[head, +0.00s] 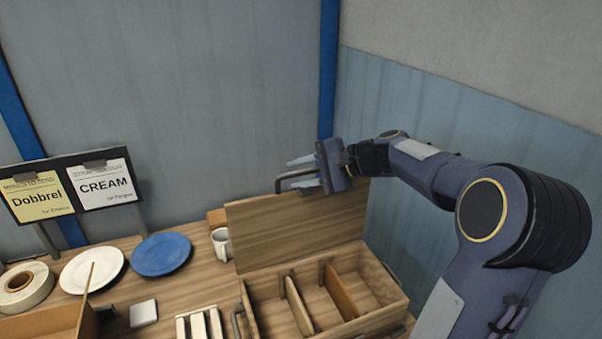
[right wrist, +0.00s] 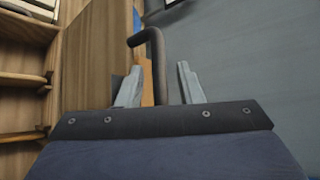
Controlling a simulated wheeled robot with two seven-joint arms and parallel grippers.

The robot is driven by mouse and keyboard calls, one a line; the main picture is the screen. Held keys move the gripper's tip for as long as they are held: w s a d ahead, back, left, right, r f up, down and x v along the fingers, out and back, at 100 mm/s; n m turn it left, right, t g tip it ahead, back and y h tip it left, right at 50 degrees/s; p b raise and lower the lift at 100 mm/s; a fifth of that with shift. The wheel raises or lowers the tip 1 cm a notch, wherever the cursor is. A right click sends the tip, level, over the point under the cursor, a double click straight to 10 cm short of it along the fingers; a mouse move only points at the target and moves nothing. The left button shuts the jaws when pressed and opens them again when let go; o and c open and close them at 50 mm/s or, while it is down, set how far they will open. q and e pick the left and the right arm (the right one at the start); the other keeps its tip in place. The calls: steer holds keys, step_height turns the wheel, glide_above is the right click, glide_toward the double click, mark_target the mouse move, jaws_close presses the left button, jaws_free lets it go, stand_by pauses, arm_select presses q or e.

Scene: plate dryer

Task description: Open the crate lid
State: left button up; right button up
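The wooden crate (head: 322,325) stands on the table with its lid (head: 300,225) raised about upright at the back. The crate's inside is open to view. A dark bar handle (head: 283,182) is on the lid's top edge; it also shows in the right wrist view (right wrist: 158,62). My right gripper (head: 298,173) is at the handle, with its fingers pointing left. In the right wrist view its two fingers (right wrist: 160,88) are spread apart, with the handle between them and gaps at the sides. My left gripper is out of view.
Wooden dividers (head: 298,305) stand inside the crate. A white mug (head: 221,244), a blue plate (head: 161,254), a white plate (head: 92,270) and a tape roll (head: 24,285) are to the left. Two sign cards (head: 75,190) stand behind. Walls close off the back and right.

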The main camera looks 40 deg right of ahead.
steer(key=shift+s, duration=0.1)
steer(key=shift+s+d+r, duration=0.1)
steer(key=shift+s+d, duration=0.1)
steer(key=shift+d, duration=0.1)
steer(key=b+v, duration=0.1)
steer(key=v, duration=0.4)
steer(key=shift+s+d+r+b, duration=0.1)
steer(key=shift+s+r+b, duration=0.1)
steer(key=shift+b, duration=0.1)
steer(key=shift+s+d+r, duration=0.3)
steer(key=shift+s+d, duration=0.05)
steer(key=shift+s, duration=0.2)
steer(key=s+a+f+n+g+h, duration=0.1)
steer(key=s+a+f+n+g, duration=0.1)
steer(key=s+a+f+n, duration=0.35)
steer(key=s+a+f+n+g+h, duration=0.1)
steer(key=s+a+f+n+g, duration=0.15)
steer(key=s+a, duration=0.55)
steer(key=s+a+f+n+h, duration=0.2)
steer(key=s+a+f+n, duration=0.4)
steer(key=f, duration=0.4)
steer(key=shift+s+a, duration=0.6)
steer(key=shift+s, duration=0.05)
